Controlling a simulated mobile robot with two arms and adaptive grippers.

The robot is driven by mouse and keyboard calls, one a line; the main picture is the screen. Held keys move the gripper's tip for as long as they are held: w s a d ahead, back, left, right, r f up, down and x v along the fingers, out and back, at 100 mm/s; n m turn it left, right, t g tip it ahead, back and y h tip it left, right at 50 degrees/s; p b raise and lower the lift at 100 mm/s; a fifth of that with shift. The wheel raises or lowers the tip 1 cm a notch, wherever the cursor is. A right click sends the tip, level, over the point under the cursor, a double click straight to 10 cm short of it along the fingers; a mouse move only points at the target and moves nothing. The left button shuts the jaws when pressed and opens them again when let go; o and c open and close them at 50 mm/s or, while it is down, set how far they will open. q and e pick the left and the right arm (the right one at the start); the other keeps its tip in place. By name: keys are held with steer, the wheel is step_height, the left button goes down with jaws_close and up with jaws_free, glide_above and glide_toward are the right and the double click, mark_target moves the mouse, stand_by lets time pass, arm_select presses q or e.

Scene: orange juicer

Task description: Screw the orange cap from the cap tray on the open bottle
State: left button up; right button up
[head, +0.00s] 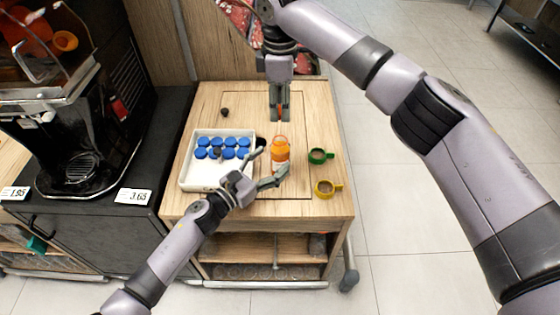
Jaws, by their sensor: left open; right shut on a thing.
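An orange bottle (281,148) with a pale label stands upright on the wooden cart top, right of the cap tray. My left gripper (272,163) is open, with its fingers at the bottle's left and lower front; I cannot tell whether they touch it. My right gripper (280,115) points down just behind and above the bottle. It is shut on a small orange thing, likely the orange cap (283,100), mostly hidden between the fingers. The white cap tray (205,178) holds several blue caps (229,142); no orange cap shows in it.
A small dark object (224,112) lies behind the tray. The black juicer machine (85,120) stands left of the wooden cart (190,205). The cart's back left is mostly clear.

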mark_target(273, 159)
arm_select(q)
steer(key=shift+x, duration=2.2)
steer(key=shift+c, duration=0.5)
jaws_close()
